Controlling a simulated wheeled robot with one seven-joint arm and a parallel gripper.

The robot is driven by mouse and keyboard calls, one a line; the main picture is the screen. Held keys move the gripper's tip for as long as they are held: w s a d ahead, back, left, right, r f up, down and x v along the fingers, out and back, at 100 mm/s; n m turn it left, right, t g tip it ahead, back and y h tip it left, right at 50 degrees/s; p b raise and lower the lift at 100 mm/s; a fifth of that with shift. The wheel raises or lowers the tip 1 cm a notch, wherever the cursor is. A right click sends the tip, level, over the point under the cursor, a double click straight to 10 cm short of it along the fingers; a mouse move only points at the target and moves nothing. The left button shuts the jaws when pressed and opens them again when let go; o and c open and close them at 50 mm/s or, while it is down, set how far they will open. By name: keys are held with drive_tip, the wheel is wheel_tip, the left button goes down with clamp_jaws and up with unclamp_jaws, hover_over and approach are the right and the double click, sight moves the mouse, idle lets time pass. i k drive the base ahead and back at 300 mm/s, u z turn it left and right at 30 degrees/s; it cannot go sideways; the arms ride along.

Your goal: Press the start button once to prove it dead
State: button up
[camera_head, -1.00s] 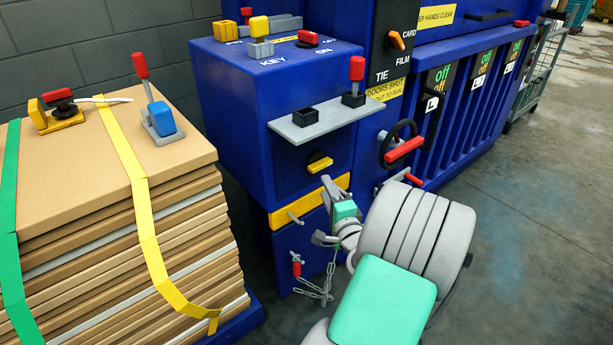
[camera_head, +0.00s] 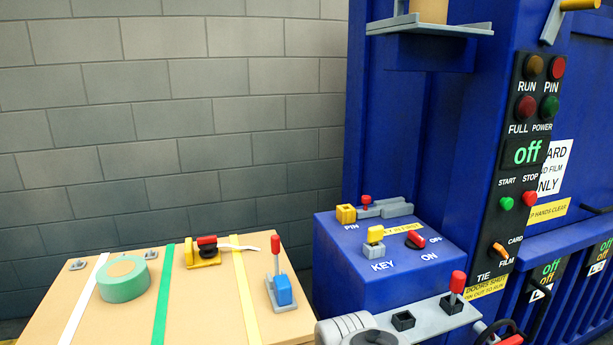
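The green start button (camera_head: 506,203) sits under the word START on the black control panel (camera_head: 509,228) of the blue machine. The red stop button (camera_head: 530,198) is just right of it. Above them a display (camera_head: 527,152) reads "off" in green. The RUN lamp (camera_head: 533,67), PIN lamp (camera_head: 557,68), FULL lamp (camera_head: 526,107) and green POWER lamp (camera_head: 549,107) look dark. A grey part of my arm shows at the bottom edge. My gripper is out of view, and nothing covers the start button.
A blue box (camera_head: 350,262) carries a yellow key block (camera_head: 375,238), a red OFF/ON switch (camera_head: 415,240) and a PIN holder (camera_head: 346,214). A grey shelf (camera_head: 432,322) with a red-topped lever juts out below. Strapped cardboard (camera_head: 205,300) stands left, with green tape (camera_head: 124,278) on top.

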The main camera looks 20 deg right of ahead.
sight(507, 204)
drive_tip(key=z, duration=1.6)
